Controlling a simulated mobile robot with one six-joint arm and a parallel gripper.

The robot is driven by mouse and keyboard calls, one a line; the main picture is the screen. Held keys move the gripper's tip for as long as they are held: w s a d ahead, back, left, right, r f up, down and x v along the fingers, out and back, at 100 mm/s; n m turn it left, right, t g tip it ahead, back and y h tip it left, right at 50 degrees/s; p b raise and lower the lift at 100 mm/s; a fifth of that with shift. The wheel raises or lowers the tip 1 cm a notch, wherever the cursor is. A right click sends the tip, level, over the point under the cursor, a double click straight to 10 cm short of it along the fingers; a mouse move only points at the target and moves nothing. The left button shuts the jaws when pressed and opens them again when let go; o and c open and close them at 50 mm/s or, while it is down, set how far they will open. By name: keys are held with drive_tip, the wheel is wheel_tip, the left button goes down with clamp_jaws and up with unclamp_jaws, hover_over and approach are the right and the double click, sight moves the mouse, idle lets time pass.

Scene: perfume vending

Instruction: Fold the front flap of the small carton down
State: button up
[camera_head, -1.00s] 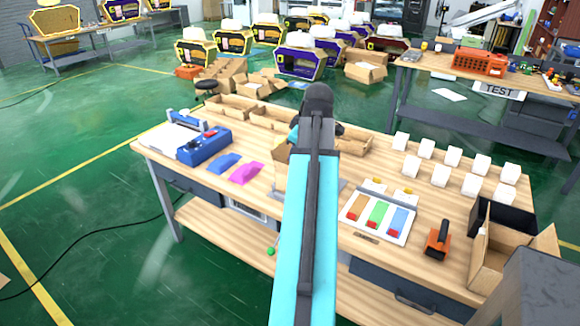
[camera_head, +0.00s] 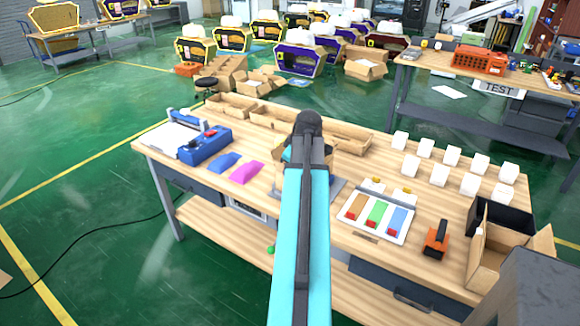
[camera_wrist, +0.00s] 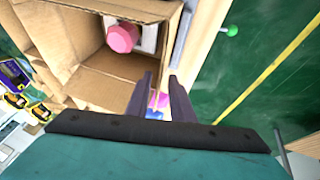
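The small carton (camera_wrist: 95,75) fills the upper left of the wrist view, its brown cardboard inside showing. A pink cap (camera_wrist: 122,36) and white parts sit inside it. A cardboard flap (camera_wrist: 130,8) runs along the top of that view. My gripper (camera_wrist: 160,76) is open, its two dark fingers apart beside the carton's right-hand edge. Nothing shows gripped between them, and I cannot tell whether a finger touches the cardboard. In the head view my arm hides the gripper and most of the carton.
The carton is on a wooden workbench (camera_head: 420,240). A blue device (camera_head: 205,146) and blue and magenta pieces lie left. A white tray (camera_head: 350,214) with coloured strips, several white blocks and an orange tool (camera_head: 437,240) are right. Long open boxes (camera_head: 235,106) line the back.

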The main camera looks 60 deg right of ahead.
drive_tip(key=shift+f, duration=0.15)
drive_tip(key=shift+c, duration=0.3)
clamp_jaws()
